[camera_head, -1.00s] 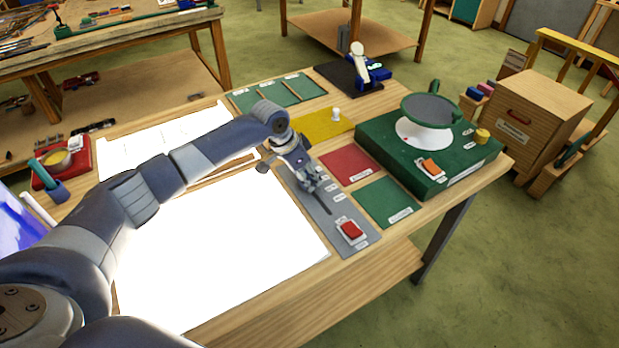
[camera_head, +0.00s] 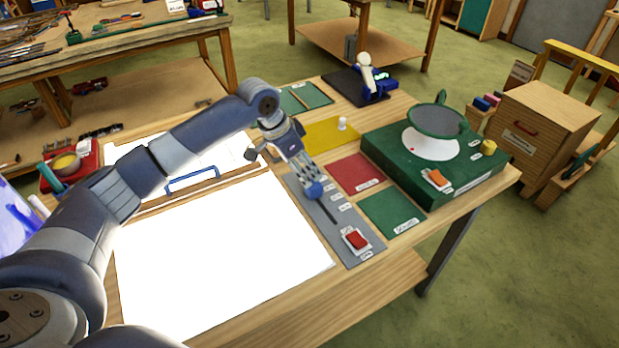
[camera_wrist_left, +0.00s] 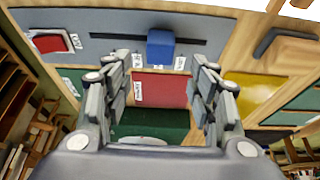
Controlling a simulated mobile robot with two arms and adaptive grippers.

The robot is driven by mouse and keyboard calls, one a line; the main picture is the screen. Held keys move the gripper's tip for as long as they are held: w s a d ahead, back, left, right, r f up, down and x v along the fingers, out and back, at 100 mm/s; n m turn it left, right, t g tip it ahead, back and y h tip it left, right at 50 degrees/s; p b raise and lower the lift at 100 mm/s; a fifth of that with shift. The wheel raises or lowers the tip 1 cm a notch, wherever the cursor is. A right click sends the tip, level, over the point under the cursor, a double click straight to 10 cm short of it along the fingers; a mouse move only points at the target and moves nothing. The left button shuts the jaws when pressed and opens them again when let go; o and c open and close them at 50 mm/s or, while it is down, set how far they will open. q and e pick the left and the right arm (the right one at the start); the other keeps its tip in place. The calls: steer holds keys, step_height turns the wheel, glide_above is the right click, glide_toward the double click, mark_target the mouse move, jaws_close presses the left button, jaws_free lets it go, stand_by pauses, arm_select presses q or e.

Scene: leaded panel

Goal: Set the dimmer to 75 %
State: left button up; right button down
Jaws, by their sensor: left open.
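The dimmer is a grey panel (camera_head: 352,262) with a dark straight slot (camera_head: 327,212) and a blue slider knob (camera_head: 314,190). In the wrist view the knob (camera_wrist_left: 160,46) stands in the slot (camera_wrist_left: 108,36), between small white labels too small to read. My left gripper (camera_head: 304,174) is just above the panel near the knob. In the wrist view its open fingers (camera_wrist_left: 160,62) are apart, with the knob seen between and beyond the tips; nothing is visibly held. Contact with the knob cannot be told. My right gripper is not in view.
A red rocker switch (camera_head: 356,240) sits at the panel's near end. Red (camera_head: 357,174), green (camera_head: 391,212) and yellow (camera_head: 330,134) mats lie beside it.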

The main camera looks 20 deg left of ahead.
arm_select(q)
steer(key=shift+v, duration=1.8)
